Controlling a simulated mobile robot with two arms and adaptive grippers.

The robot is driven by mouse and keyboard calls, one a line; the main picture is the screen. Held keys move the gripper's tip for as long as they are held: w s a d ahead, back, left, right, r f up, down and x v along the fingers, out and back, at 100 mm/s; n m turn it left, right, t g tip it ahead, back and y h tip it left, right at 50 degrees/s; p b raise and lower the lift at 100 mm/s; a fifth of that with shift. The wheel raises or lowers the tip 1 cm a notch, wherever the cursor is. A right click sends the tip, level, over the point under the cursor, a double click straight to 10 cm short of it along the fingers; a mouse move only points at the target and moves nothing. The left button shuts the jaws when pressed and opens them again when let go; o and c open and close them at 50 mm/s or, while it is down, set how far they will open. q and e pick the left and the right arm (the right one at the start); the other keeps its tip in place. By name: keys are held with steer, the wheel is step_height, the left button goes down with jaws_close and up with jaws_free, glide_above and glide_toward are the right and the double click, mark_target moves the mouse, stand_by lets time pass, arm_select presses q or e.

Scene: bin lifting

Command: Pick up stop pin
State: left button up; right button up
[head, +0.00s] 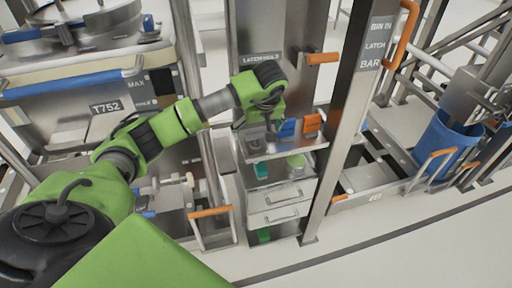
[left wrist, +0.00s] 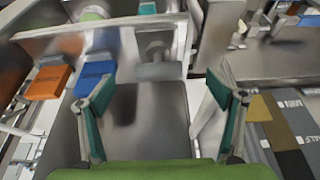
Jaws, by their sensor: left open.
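My left gripper (head: 274,134) hangs in front of the steel column, at the height of a small shelf. In the left wrist view its two teal-padded fingers (left wrist: 162,90) are wide apart with nothing between them. A grey metal piece with a round end and a short crossbar (left wrist: 158,71) lies just beyond the fingertips, roughly centred between them. It may be the stop pin, but I cannot tell for sure. It seems apart from both fingers. In the head view my gripper hides that spot. My right gripper is in neither view.
A blue tag (left wrist: 93,78) and an orange tag (left wrist: 49,82) lie left of the fingers on the shelf (head: 308,143). A drawer unit (head: 281,195) stands below. A steel post (head: 343,110) rises to the right. A large T752 bin (head: 105,106) is on the left.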

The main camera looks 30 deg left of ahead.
mark_target(256, 134)
arm_select(q)
steer(key=b+x, duration=0.2)
steer(key=x, duration=0.2)
steer(key=shift+d, duration=0.15)
steer(key=shift+r, duration=0.2)
steer(key=shift+c, duration=0.9)
steer(key=c, duration=1.1)
steer(key=shift+c, duration=0.2)
steer(key=shift+r, duration=0.15)
